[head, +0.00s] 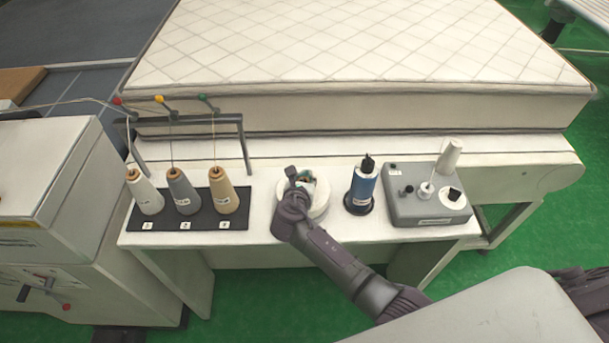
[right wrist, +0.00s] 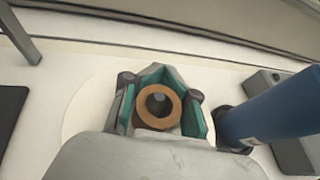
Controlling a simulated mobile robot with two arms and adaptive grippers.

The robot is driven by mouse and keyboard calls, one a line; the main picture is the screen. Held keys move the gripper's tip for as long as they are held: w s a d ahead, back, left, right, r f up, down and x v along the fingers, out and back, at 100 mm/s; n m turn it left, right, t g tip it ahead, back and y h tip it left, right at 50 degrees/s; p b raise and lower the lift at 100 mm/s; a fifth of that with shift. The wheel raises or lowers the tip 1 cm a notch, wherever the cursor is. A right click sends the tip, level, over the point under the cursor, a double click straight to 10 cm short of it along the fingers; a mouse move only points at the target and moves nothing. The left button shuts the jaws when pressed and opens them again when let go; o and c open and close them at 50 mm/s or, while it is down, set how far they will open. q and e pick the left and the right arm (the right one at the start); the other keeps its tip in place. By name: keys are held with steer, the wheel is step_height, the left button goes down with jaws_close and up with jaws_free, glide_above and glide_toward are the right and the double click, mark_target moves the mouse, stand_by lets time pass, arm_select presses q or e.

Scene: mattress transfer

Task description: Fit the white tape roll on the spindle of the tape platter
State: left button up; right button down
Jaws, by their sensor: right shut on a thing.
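My right gripper (head: 303,180) is over the white tape platter (head: 318,207), which stands on the white table. In the right wrist view the gripper (right wrist: 160,103) is shut on the tape roll, with teal pads around it. The roll's brown core (right wrist: 175,119) faces the camera; its white sides are mostly hidden by the pads. A grey shape, perhaps the spindle tip, shows inside the core's hole. How deep it sits cannot be told. The platter's pale disc (right wrist: 82,108) shows below and left of the gripper. My left gripper is not in view.
A blue spool (head: 361,187) on a dark base stands close to the right of my gripper. Farther right is a grey winder box (head: 428,208). Several thread cones stand on a dark mat (head: 235,219) at left. A mattress (head: 350,60) lies behind.

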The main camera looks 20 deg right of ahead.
steer(key=shift+s+d+f+b, duration=0.1)
steer(key=shift+d+f+b, duration=0.1)
steer(key=shift+f, duration=0.25)
steer(key=shift+s+d+f+b, duration=0.1)
steer(key=shift+f+b, duration=0.1)
steer(key=shift+f, duration=0.25)
steer(key=c, duration=1.4)
jaws_free()
steer(key=o, duration=0.6)
steer(key=shift+s+r, duration=0.1)
steer(key=shift+r, duration=0.1)
steer(key=shift+a, duration=0.2)
steer(key=v, duration=1.1)
steer(key=shift+s+a+r, duration=0.2)
steer(key=shift+s+r, duration=0.05)
